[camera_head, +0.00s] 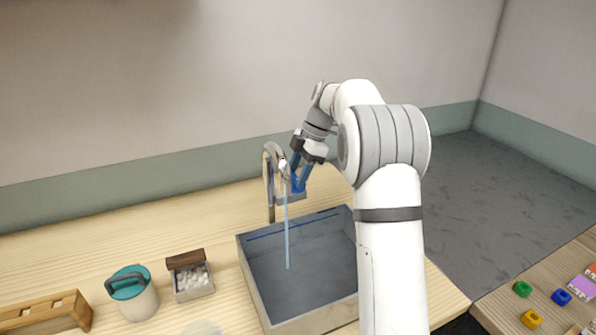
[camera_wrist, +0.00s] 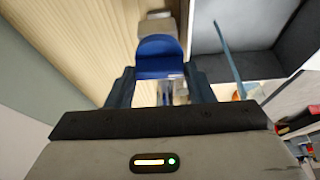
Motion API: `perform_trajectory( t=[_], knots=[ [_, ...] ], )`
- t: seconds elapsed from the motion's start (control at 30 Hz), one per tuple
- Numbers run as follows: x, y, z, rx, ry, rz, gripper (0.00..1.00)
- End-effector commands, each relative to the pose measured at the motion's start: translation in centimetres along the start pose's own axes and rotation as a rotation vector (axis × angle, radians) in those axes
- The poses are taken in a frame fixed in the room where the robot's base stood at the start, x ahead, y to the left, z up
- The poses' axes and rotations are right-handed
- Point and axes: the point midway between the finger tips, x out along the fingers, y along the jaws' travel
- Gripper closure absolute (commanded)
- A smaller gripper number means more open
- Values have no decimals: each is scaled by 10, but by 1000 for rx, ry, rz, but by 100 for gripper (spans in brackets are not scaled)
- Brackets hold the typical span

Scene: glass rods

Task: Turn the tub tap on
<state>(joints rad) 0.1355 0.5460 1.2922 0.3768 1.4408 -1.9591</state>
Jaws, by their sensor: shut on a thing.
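The grey tub (camera_head: 325,262) stands on the wooden table, with a blue line along its inner back wall. The metal tap (camera_head: 269,172) rises at its back left edge. A thin pale blue stream (camera_head: 287,235) runs from the spout down into the tub; it also shows in the wrist view (camera_wrist: 229,52). The tap's blue handle (camera_head: 297,185) is at the front of the tap. My gripper (camera_head: 301,172) reaches down from the upper right and is shut on the handle. In the wrist view the handle (camera_wrist: 159,55) sits between my fingers (camera_wrist: 160,86).
Left of the tub are a small box of white pieces (camera_head: 192,278), a teal-lidded pot (camera_head: 135,292) and a wooden rack (camera_head: 45,312). A second table (camera_head: 560,275) at the right holds several coloured pieces. The table behind and left of the tap is clear.

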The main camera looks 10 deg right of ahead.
Motion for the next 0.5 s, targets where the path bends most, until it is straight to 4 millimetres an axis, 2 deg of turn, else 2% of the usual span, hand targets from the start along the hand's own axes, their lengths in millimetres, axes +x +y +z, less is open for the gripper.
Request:
perform_trajectory(
  t=[0.5],
  knots=[
    [-1,0,0,-34,-3,-11,75]
  ],
)
